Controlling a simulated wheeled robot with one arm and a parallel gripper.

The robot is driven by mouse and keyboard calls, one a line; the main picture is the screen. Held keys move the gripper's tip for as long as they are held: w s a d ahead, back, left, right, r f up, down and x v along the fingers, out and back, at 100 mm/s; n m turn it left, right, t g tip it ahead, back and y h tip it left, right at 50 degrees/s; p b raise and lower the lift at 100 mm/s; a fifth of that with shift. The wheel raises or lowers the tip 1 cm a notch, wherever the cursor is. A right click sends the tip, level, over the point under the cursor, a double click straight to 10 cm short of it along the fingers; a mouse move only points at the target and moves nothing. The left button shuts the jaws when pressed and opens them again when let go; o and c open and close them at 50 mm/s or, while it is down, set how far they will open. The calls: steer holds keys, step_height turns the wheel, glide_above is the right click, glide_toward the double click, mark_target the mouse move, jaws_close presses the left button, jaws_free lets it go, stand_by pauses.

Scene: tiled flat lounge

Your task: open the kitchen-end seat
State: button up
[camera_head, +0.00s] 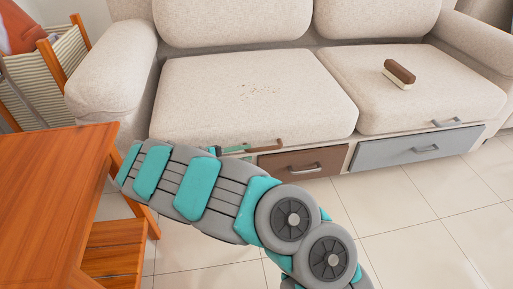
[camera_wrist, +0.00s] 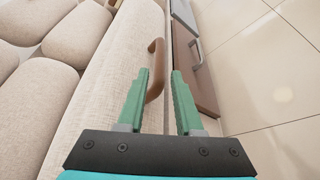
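A beige sofa has two seats. The left seat (camera_head: 235,90) is down, with small dark crumbs on it and a brown handle (camera_head: 281,143) on its front edge. The right seat (camera_head: 375,110) is also down, with a grey handle (camera_head: 447,122) on its front. The frames do not show which end is the kitchen end. My gripper (camera_wrist: 160,75) is open at the left seat's front edge. In the wrist view the brown handle (camera_wrist: 157,60) lies ahead of and partly between the green fingers, nearer the left one. I cannot tell whether they touch it.
Below the seats are a brown drawer (camera_head: 303,164) and a grey drawer (camera_head: 415,148), both shut. A brown and cream brush (camera_head: 399,74) lies on the right seat. A wooden table (camera_head: 50,200) stands at the left, near my arm. Tiled floor (camera_head: 430,225) is clear at the right.

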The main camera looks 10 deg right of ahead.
mark_target(256, 150)
steer(key=shift+w+f, duration=0.15)
steer(key=shift+w, duration=0.05)
steer(key=x, duration=0.7)
steer(key=shift+d+b, duration=0.25)
steer(key=shift+b, duration=0.15)
steer(key=shift+c, duration=0.2)
jaws_close()
stand_by(0.7)
